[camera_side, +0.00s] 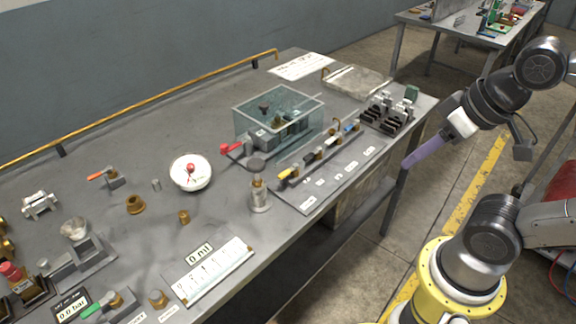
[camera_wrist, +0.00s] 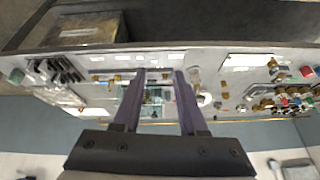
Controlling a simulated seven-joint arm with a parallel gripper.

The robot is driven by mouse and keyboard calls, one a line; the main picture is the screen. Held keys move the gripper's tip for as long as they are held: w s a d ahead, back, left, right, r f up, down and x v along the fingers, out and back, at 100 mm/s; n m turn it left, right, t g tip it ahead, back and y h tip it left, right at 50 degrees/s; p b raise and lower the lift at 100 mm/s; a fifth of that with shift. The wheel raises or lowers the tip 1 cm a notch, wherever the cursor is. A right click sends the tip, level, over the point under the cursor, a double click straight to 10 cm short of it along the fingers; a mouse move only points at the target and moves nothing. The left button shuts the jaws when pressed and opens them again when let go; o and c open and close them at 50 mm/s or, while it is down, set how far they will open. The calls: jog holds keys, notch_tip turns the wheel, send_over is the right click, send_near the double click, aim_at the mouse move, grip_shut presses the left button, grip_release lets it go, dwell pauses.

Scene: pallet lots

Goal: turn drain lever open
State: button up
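Several levers are on the bench, and I cannot tell for certain which is the drain lever. A red-handled lever (camera_side: 231,148) is at the front left corner of the clear tank (camera_side: 298,105). An orange lever (camera_side: 98,176) is at the left and a green lever (camera_side: 93,311) at the near left edge. Yellow (camera_side: 289,173) and blue (camera_side: 350,128) handles sit on a grey panel (camera_side: 330,183). My gripper (camera_side: 407,164) is off the bench's right edge, apart from every lever. In the wrist view my gripper (camera_wrist: 159,73) has its purple fingers spread, empty.
A white bowl (camera_side: 191,181) with a red-topped item stands mid-bench. A metal post with a dark round top (camera_side: 259,190) stands near the panel. A black clamp block (camera_side: 388,113) is at the right end. A second table (camera_side: 470,30) is behind. The bench's back middle is clear.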

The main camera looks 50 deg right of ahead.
jog(key=w+a+r+m+y, duration=0.1)
jog(key=w+a+r+m, duration=0.1)
jog(key=w+r+m, duration=0.3)
jog(key=m+g+y, duration=0.3)
jog(key=m+g, duration=0.1)
jog(key=m, duration=0.6)
send_over(284, 173)
jog(key=s+d, duration=0.4)
jog(key=s, duration=0.2)
jog(key=w+d+f+m+g, duration=0.1)
jog(key=w+d+f+m, duration=0.1)
jog(key=w+f, duration=0.5)
jog(key=x, duration=0.5)
jog(key=s+x, duration=0.1)
jog(key=x, duration=0.8)
jog(key=shift+s+f, duration=0.3)
jog(key=shift+f, duration=0.05)
grip_shut()
